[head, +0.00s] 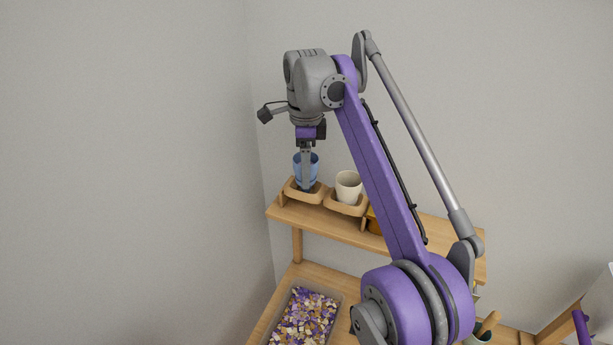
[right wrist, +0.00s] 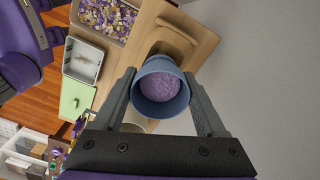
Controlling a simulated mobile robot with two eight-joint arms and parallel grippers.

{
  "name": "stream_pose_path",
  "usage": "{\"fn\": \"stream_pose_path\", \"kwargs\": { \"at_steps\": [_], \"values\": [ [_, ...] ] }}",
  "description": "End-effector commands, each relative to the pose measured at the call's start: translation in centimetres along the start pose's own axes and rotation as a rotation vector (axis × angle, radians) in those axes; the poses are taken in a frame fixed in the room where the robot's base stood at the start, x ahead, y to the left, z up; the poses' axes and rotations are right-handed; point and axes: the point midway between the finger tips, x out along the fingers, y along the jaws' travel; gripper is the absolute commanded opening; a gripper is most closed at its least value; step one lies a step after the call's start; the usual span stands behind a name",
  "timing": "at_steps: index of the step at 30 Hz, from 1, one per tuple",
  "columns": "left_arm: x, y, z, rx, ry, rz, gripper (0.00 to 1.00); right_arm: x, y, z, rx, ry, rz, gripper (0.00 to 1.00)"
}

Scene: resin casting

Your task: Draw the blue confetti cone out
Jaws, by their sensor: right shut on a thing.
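The blue confetti cone (head: 313,162) is a blue cup-like cone, upright at the left end of the wooden shelf, at its wooden holder (head: 291,190). In the right wrist view the cone (right wrist: 142,92) shows its open mouth, filled with purple confetti. My right gripper (head: 305,178) comes down from above and is shut on the cone, one finger on either side in the right wrist view (right wrist: 160,95). Whether the cone's lower end still sits in the holder is hard to tell. My left gripper is in neither view.
A white cup (head: 348,186) stands in a second wooden holder (head: 346,208) just right of the cone. The wooden shelf (head: 316,221) runs right behind my arm. A tray of mixed confetti (head: 339,297) lies on the table below. A wall is close behind.

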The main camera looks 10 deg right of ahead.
Motion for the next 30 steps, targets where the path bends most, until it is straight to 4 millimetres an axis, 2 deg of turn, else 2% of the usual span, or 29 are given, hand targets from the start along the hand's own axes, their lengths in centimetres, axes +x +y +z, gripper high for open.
{"fn": "stream_pose_path", "kwargs": {
  "at_steps": [20, 30],
  "values": [
    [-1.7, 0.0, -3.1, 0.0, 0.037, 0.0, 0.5, -3.7, -0.1, 0.0, 0.0, -0.001, -0.003, 0.07],
    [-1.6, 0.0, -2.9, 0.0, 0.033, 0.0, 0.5, -5.2, -0.1, 0.0, 0.0, 0.0, -0.001, 0.07]
  ]
}}
